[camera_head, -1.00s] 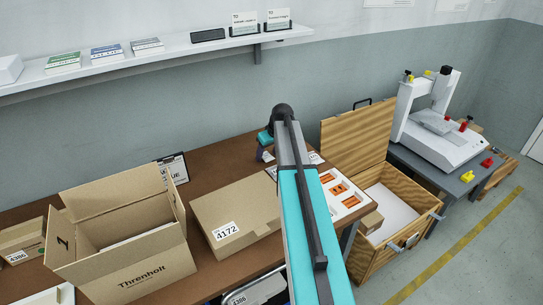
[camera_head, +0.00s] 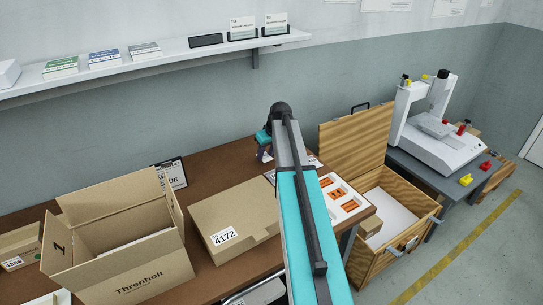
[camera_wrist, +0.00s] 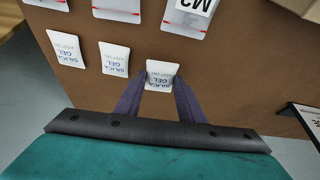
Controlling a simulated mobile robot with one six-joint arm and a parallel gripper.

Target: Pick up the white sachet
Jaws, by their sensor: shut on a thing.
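My gripper (camera_wrist: 160,84) is shut on a white sachet (camera_wrist: 160,72) printed "SILICA GEL" in the wrist view. The sachet sits between the two dark fingertips, over the brown table. Two similar white sachets lie to its left, one nearby (camera_wrist: 114,59) and one farther left (camera_wrist: 66,48). In the head view my arm reaches over the table, and its far end shows by the wall.
The brown table (camera_wrist: 215,75) carries an open carton (camera_head: 140,285), a closed box (camera_head: 225,215) labelled 4172 and a white tray with orange parts (camera_head: 350,202). A wooden crate (camera_head: 395,240) stands at right.

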